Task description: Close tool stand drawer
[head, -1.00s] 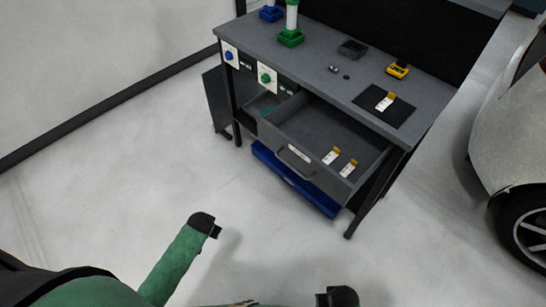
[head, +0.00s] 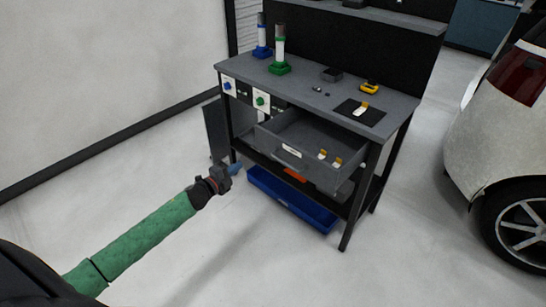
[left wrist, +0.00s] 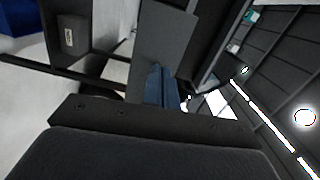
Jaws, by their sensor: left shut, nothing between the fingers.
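The tool stand is a dark grey workbench (head: 395,103) with black legs. Its grey drawer (head: 288,150) is pulled out toward me, with a handle and a pale label on its front. Two small yellow-and-white items (head: 323,154) lie inside. My left gripper (head: 236,168) is shut and empty, to the left of the drawer front, lower in the picture and apart from it. Its blue-grey fingers (left wrist: 163,88) show together in the left wrist view. A labelled grey front (left wrist: 69,35), apparently the drawer's, shows at the upper left there. My right gripper is out of view.
A blue bin (head: 290,200) sits low under the bench. Green (head: 280,68) and blue (head: 262,52) holders stand on the bench top. A white car (head: 490,130) stands at the right. The floor before the bench is clear.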

